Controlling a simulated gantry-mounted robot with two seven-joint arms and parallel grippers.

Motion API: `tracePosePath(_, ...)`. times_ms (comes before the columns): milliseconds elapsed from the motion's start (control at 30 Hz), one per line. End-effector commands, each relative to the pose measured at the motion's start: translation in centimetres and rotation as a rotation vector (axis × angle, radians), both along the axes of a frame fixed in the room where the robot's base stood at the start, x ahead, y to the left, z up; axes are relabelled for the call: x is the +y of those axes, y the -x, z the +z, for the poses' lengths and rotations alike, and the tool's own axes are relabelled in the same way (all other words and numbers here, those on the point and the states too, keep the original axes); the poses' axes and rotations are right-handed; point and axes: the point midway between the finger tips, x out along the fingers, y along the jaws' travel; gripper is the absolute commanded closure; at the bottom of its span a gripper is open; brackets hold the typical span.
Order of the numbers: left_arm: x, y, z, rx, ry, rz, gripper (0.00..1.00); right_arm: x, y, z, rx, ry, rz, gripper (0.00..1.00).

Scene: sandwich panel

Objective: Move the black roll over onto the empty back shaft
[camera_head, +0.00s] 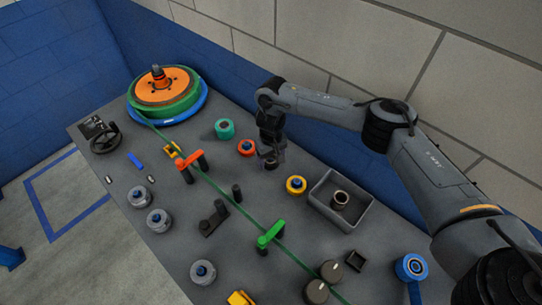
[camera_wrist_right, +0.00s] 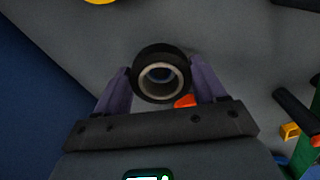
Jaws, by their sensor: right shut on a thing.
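My right gripper (camera_head: 270,158) is shut on a black roll (camera_wrist_right: 160,60) with a pale core. In the wrist view, the roll sits between the two fingertips of the right gripper (camera_wrist_right: 162,85), and something bluish shows inside its bore. In the head view, the held roll (camera_head: 270,164) is mostly hidden by the fingers, in the back row between the red roll (camera_head: 246,148) and the yellow roll (camera_head: 295,185). The back shaft is not clearly visible there; I cannot tell whether the roll is around it. My left gripper is not in view.
A teal roll (camera_head: 224,129) stands farther along the back row. A grey tray (camera_head: 322,190) holds a dark roll with a tan core (camera_head: 340,199). A green strap (camera_head: 225,195) runs along the panel from the large orange reel (camera_head: 165,85). Several grey rolls (camera_head: 158,220) stand in front.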

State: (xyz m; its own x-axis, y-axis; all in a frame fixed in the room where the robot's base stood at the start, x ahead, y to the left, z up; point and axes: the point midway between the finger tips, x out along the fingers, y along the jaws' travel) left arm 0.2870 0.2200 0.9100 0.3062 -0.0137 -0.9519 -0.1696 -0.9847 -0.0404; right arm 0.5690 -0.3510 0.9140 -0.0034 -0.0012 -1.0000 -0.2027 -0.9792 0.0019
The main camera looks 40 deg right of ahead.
Motion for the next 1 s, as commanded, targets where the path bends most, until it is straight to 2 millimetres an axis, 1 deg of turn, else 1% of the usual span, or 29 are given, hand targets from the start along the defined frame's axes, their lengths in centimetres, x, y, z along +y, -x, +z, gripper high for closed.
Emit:
tracePosePath(567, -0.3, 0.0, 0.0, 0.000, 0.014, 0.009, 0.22, 0.0, 0.0, -0.3, -0.001, 0.000, 0.000, 0.61)
tracePosePath(1000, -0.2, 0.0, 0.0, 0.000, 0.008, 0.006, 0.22, 0.0, 0.0, -2.3, 0.000, 0.000, -0.001, 0.61)
